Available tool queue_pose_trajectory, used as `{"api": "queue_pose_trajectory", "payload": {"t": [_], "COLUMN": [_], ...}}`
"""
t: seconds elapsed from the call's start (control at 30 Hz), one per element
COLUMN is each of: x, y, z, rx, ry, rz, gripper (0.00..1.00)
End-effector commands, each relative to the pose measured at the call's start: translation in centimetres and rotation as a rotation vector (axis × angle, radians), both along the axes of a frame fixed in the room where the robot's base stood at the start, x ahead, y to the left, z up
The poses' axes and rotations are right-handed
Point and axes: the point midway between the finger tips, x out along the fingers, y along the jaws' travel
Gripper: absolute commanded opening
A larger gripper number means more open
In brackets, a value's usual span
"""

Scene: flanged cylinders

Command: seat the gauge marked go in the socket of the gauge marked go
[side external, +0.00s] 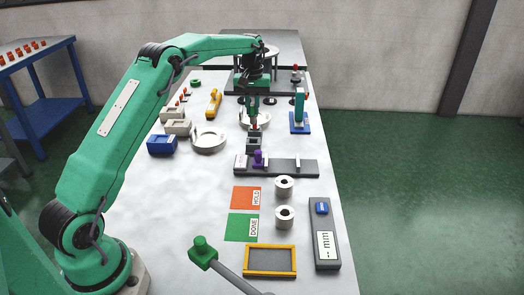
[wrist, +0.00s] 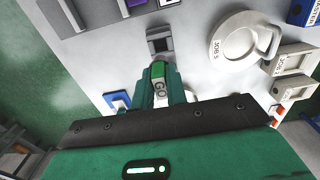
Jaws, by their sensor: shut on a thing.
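My gripper (side external: 253,107) is shut on the gauge marked go (wrist: 159,79), a small piece with a green part and a pale GO label. It shows between the fingers in the wrist view. In the side view a small red and pale piece (side external: 253,126) shows under the fingers. A small grey block with a dark recess (wrist: 160,42), seemingly the socket, lies just beyond the gauge in the wrist view. In the side view this block (side external: 253,144) is below the gripper. I cannot tell whether the gauge touches it; no marking is readable on the block.
A dark rack (side external: 290,166) with a purple piece (side external: 258,158) stands in front of the block. A white round dish (side external: 208,140) is to the left. White rings (side external: 284,186) stand nearer the camera.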

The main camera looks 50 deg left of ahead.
Motion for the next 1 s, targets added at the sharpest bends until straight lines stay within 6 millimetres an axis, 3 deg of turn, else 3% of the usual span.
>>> {"api": "queue_pose_trajectory", "payload": {"t": [0.6, 1.0], "x": [0.0, 0.0], "y": [0.0, 0.0], "z": [-4.2, -5.7], "rx": [0.0, 0.001], "ry": [0.0, -0.002], "rz": [0.0, 0.0], "gripper": [0.0, 0.0]}}
